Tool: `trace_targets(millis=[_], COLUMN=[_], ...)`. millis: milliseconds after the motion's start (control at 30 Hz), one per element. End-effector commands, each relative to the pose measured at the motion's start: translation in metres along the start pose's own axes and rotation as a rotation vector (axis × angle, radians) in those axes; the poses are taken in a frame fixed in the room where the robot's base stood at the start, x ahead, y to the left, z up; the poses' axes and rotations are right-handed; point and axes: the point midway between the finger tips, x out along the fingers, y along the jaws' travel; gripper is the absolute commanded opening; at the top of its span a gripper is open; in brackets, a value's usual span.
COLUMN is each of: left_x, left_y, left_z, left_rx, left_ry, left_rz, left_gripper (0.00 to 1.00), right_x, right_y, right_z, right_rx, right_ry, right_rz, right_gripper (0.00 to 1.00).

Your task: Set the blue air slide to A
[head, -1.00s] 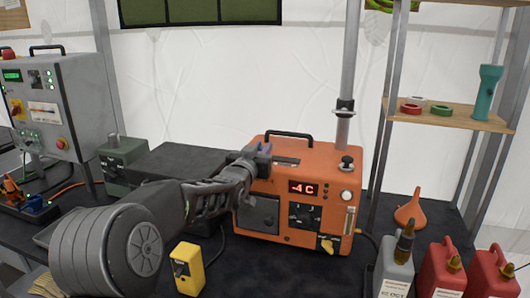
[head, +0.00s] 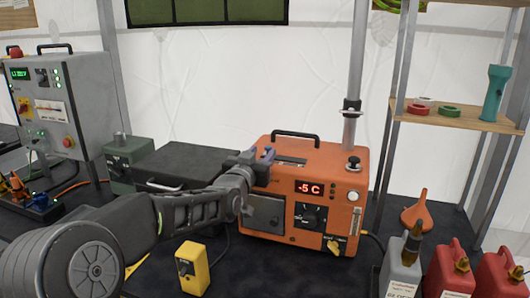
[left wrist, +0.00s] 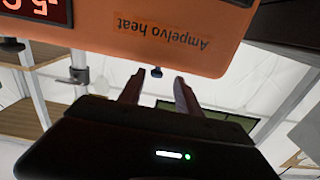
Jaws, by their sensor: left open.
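The orange heater (head: 330,168) stands on the dark bench in the head view, its red display reading -5 C. A small dark-blue knob (left wrist: 157,72), apparently the blue air slide, sticks out past the heater's edge in the left wrist view. A bluish piece (head: 268,152) shows by the gripper at the heater's top left in the head view. My left gripper (head: 252,158) is open and empty there. In the left wrist view its fingers (left wrist: 158,90) point towards the knob, which sits just beyond their tips. The A mark cannot be made out. My right gripper is out of view.
A black knob (head: 353,163) and a grey pipe (head: 354,90) rise at the heater's right. A yellow box (head: 192,268) stands in front. A dark case (head: 190,160) lies left of the heater. Jerrycans (head: 452,268) and an orange funnel (head: 418,212) stand to the right.

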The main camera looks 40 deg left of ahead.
Motion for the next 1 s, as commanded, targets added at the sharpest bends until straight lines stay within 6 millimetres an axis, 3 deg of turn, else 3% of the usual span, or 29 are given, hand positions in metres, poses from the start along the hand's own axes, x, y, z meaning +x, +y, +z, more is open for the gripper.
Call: trace_targets(millis=[100, 300, 1000], left_x=[-0.019, -0.034, -0.034], left_y=[-0.001, -0.001, -0.001], left_z=[0.000, 0.000, 0.000], left_rx=[-0.003, 0.001, 0.001], left_ry=[0.001, 0.001, 0.000], left_rz=[-0.001, 0.000, -0.001], left_gripper=[0.40, 0.40, 0.40], right_x=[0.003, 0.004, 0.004], right_y=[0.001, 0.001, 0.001], right_z=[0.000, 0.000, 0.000], right_rx=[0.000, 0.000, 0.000], right_ry=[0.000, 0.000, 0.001], right_rz=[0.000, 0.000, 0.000], right_gripper=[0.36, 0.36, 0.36])
